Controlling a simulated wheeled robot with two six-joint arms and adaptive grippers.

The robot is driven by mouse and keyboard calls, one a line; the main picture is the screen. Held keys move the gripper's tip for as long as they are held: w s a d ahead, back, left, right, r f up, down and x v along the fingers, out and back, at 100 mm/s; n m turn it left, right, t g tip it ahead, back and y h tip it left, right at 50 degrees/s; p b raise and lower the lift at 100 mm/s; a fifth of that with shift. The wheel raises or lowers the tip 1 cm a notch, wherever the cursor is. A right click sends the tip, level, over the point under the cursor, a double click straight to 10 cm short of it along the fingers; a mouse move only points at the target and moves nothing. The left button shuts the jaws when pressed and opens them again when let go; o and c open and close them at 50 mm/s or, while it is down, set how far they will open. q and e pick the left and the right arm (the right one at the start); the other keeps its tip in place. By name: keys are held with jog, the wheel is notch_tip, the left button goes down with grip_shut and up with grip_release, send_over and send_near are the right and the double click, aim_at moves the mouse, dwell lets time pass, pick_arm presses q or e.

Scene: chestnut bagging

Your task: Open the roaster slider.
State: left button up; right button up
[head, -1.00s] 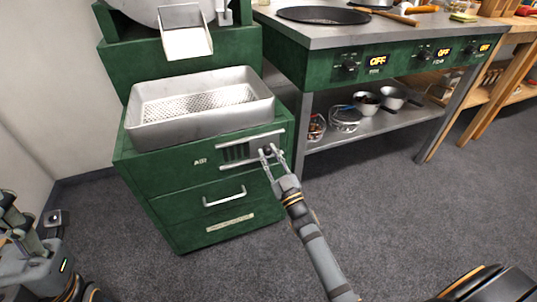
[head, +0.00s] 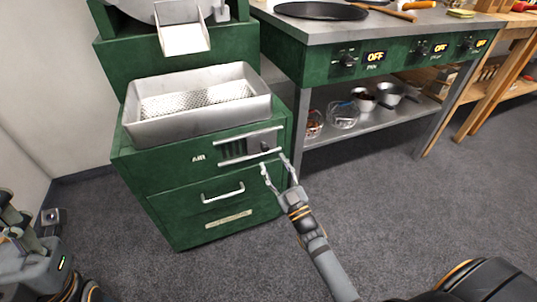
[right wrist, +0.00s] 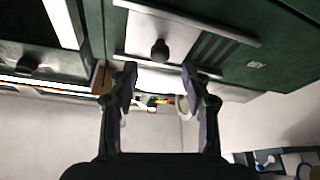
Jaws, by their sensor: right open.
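The roaster's air slider is a pale plate with a dark knob (head: 265,146), between two rails on the green roaster cabinet (head: 170,180). The plate sits at the right end of the rails, and dark vent slats (head: 232,149) show uncovered to its left. My right gripper (head: 274,160) is open and empty, just in front of and below the knob. In the right wrist view the knob (right wrist: 160,50) stands beyond and between the spread fingertips (right wrist: 159,70), apart from them. Parts of my left arm show at the left edge; its finger state is unclear.
A metal tray (head: 135,128) with a perforated floor sits on the cabinet under a chute (head: 184,39). A drawer handle (head: 223,193) sticks out below the slider. A steel cooking table (head: 345,35) stands close on the right. The carpet in front is clear.

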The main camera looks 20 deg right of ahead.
jog(key=a+v, duration=0.1)
jog(key=v, duration=0.5)
jog(key=shift+s+d, duration=0.4)
jog(key=shift+d, duration=0.15)
